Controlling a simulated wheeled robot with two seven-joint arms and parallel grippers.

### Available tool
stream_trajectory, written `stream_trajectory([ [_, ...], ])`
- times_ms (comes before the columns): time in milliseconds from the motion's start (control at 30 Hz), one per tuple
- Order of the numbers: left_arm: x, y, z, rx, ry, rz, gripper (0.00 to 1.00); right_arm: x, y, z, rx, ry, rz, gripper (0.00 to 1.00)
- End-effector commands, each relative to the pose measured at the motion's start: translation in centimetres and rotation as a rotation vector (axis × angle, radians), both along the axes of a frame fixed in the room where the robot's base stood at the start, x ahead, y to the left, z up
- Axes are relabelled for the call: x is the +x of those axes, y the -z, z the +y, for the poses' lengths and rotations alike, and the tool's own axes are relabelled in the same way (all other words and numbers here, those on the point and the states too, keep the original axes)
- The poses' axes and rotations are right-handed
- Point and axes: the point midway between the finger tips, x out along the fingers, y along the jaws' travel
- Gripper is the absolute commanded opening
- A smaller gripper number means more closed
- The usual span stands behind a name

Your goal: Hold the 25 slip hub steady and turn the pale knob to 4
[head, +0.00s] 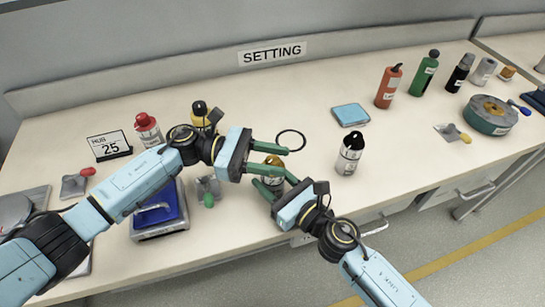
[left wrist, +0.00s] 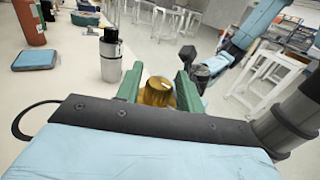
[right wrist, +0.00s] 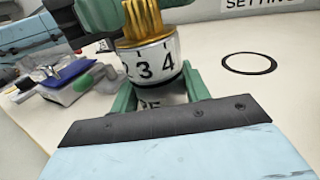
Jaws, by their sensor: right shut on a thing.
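The slip hub has a white number band (right wrist: 150,62) showing 2, 3 and 4 in the right wrist view, with 3 near the middle. Its ribbed top knob (right wrist: 144,20) looks golden; it also shows in the left wrist view (left wrist: 157,92) and the head view (head: 273,161). My right gripper (head: 268,186) is shut on the hub's lower body, which its fingers partly hide. My left gripper (head: 268,159) has its fingers on either side of the knob and looks open. A placard (head: 109,146) reads 25.
A blue pad (head: 350,115) and several bottles stand farther right.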

Motion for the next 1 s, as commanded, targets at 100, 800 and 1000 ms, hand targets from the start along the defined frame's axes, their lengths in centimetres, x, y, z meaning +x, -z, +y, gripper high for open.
stream_trajectory([
  [100,0.02,0.0,0.03,0.0,0.0,0.0,0.22,0.01,0.0,-0.01,0.0,0.0,0.0,0.19],
  [800,-0.19,0.16,0.03,0.001,-0.193,0.001,0.03,-0.01,0.0,0.01,0.0,0.0,0.0,0.19],
  [1000,-0.26,0.17,0.0,0.002,-0.373,0.0,0.03,-0.02,0.0,0.02,-0.001,-0.001,-0.001,0.19],
])
